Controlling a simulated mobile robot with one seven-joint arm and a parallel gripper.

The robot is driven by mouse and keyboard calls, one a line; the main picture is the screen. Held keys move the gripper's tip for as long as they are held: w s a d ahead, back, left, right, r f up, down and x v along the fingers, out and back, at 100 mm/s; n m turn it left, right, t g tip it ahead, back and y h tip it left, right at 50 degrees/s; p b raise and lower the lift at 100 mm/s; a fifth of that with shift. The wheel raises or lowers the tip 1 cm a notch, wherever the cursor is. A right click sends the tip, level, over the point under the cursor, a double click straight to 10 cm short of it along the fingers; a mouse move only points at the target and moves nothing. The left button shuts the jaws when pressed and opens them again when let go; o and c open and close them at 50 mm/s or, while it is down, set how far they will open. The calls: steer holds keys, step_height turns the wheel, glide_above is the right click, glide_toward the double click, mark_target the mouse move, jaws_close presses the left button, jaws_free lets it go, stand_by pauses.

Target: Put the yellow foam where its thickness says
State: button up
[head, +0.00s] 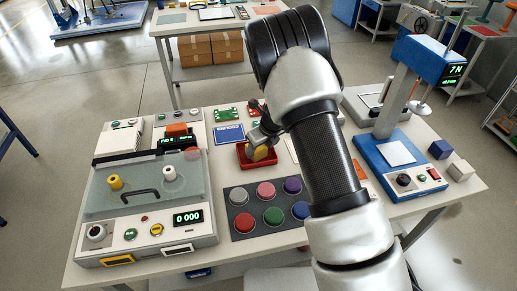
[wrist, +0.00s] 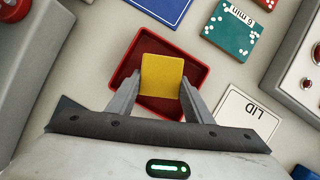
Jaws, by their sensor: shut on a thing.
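The yellow foam (head: 262,153) is a small block at the red tray (head: 244,162), in the middle of the table. My gripper (wrist: 160,90) is shut on the foam, which also shows in the wrist view (wrist: 162,75) with a grey finger on either side. The red tray (wrist: 201,74) lies below and around the foam in that view. I cannot tell whether the foam touches the tray floor. In the head view my arm comes in from the right and hides part of the table.
A lidded machine (head: 146,197) stands at left. A pad with coloured buttons (head: 268,205) lies in front of the tray. A blue press (head: 399,155) with a display reading 7 N stands at right.

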steer(key=shift+f, duration=0.1)
steer(key=o, duration=1)
steer(key=shift+o, duration=0.2)
